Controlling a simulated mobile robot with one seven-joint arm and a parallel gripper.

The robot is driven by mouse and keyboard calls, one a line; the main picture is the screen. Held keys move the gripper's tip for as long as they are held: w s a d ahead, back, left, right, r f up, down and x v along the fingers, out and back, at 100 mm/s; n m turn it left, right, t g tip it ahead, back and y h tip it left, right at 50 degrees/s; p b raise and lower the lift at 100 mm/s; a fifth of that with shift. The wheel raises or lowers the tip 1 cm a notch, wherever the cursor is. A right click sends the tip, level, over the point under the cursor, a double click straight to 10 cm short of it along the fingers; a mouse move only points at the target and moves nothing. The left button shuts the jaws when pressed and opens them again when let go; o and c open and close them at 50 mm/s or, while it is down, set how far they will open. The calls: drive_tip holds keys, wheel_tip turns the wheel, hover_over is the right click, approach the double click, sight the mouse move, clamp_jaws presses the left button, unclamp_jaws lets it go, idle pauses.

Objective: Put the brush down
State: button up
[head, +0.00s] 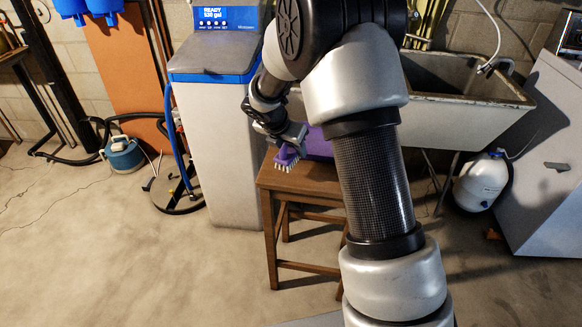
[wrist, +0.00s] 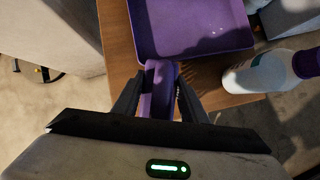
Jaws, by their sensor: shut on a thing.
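The purple brush (head: 284,155) with pale bristles is in my gripper (head: 293,141), over the left part of the wooden stool (head: 300,181) in the head view. The bristles point down near the stool top; I cannot tell whether they touch it. In the wrist view, the two dark fingers of my gripper (wrist: 160,82) are shut on the purple brush (wrist: 159,97), one on each side. The brush lies just in front of a purple tray (wrist: 240,42) on the stool top (wrist: 118,40). My arm hides part of the stool and tray in the head view.
A white bottle with a purple cap (wrist: 252,75) is right of the brush in the wrist view. The grey water softener (head: 215,140) stands left of the stool. A utility sink (head: 470,115) is behind to the right.

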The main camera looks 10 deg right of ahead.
sight(293, 171)
wheel_tip(293, 171, down, 5)
drive_tip(key=shift+r+b, duration=0.1)
drive_tip(key=shift+b, duration=0.8)
drive_tip(key=shift+f, duration=0.3)
drive_tip(key=o, duration=1.2)
drive_tip(key=shift+r, duration=0.15)
